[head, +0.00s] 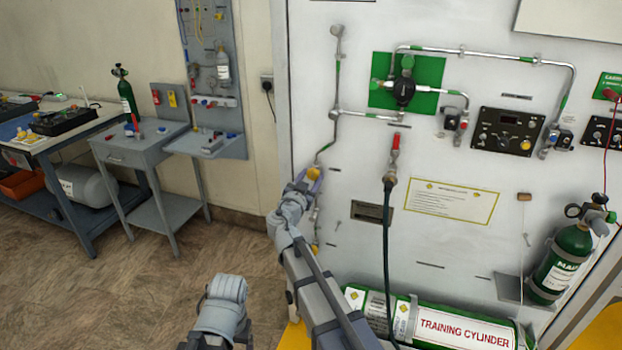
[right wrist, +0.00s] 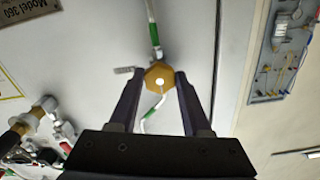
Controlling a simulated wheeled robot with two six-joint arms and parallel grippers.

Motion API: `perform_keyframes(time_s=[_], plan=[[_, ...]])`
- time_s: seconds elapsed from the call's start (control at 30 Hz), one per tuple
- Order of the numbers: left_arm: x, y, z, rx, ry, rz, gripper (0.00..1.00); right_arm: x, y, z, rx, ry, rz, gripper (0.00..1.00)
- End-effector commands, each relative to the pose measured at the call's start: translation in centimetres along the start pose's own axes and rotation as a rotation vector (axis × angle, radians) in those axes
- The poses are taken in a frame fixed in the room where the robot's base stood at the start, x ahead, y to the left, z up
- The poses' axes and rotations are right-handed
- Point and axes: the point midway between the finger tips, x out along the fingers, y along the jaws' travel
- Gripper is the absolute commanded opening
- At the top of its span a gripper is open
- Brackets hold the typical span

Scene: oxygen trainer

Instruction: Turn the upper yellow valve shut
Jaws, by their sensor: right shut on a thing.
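The upper yellow valve (head: 313,173) is a small yellow knob on a thin metal pipe at the left of the white panel. In the right wrist view it is a six-sided yellow knob (right wrist: 160,76) with a pale centre. My right gripper (head: 309,178) is at this valve. Its two dark fingers (right wrist: 158,78) are shut on the knob, one on each side. A lower yellow valve (head: 315,249) shows on the same pipe, partly behind my right arm. My left arm shows at the bottom, but its gripper is not visible.
A black hose (head: 387,250) hangs from a red-handled valve (head: 395,150) right of my right arm. A green training cylinder (head: 450,327) lies below. A green upright cylinder (head: 565,258) stands at right. A grey side table (head: 135,150) stands left; floor between is clear.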

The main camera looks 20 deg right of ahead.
Motion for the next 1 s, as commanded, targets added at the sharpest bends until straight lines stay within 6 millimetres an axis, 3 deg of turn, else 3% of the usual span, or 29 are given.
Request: perform_keyframes(time_s=[0.57, 0.6, 0.83, 1.0], plan=[[0.05, 0.00, 0.00, 0.000, 0.000, 0.000, 0.78, -0.15, 0.09, 0.12, 0.035, -0.004, 0.001, 0.00], [0.05, 0.01, 0.00, 0.000, 0.000, 0.000, 0.78, -0.15, 0.09, 0.12, 0.035, -0.004, 0.001, 0.50], [0.03, 0.00, 0.00, 0.000, 0.000, 0.000, 0.78, -0.09, 0.05, 0.07, 0.032, -0.002, 0.001, 0.76], [0.02, 0.00, 0.00, 0.000, 0.000, 0.000, 0.78, -0.04, 0.03, 0.04, 0.030, -0.001, 0.000, 0.78]])
